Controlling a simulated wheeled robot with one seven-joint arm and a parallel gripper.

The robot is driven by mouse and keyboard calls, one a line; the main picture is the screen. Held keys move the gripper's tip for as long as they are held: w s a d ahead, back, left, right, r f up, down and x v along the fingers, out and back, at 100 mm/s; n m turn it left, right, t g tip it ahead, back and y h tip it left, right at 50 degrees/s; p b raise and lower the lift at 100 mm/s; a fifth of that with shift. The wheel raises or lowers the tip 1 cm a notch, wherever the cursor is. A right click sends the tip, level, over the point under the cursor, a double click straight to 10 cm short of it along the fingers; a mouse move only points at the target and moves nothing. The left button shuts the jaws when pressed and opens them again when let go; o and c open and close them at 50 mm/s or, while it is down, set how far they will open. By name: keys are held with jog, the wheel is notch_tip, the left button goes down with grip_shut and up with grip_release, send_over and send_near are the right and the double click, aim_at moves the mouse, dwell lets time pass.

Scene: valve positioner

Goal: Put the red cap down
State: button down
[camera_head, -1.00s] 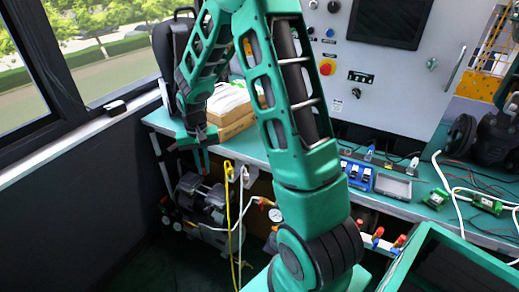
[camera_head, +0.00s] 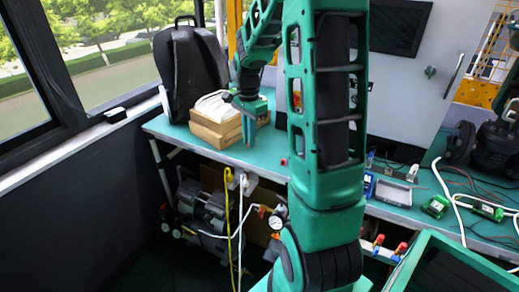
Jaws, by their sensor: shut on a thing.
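My gripper (camera_head: 249,143) is above the left part of the teal bench (camera_head: 185,137), pointing down, in front of the cardboard boxes. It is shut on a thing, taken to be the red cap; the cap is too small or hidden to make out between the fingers. I cannot tell how far the fingertips are above the bench top. A small red spot (camera_head: 284,161) shows on the bench beside my arm; I cannot tell what it is.
Boxes (camera_head: 215,137) with white papers and a black backpack (camera_head: 190,72) stand behind my gripper. A grey panel (camera_head: 415,100) stands behind my arm. Red-topped fittings (camera_head: 401,248) are at the front right.

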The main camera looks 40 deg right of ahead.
send_over(260, 155)
notch_tip(260, 155, down, 4)
jog(key=shift+a+r, duration=0.1)
jog(key=shift+r, duration=0.05)
jog(key=shift+f, duration=2.05)
jog(key=c, duration=1.8)
grip_release()
jog(key=shift+f, duration=0.1)
notch_tip(260, 155, up, 11)
jog(key=s+a+r+n, duration=0.1)
jog(key=s+a+n, duration=0.3)
jog(key=s, duration=0.5)
jog(key=s+a+n, duration=0.4)
jog(key=s+a, duration=0.2)
jog(key=s, duration=0.3)
jog(key=s+a+r+n, duration=0.1)
jog(key=s+a+n, duration=0.3)
jog(key=s, duration=0.5)
jog(key=shift+a+r, duration=0.35)
jog(key=shift+a, duration=0.2)
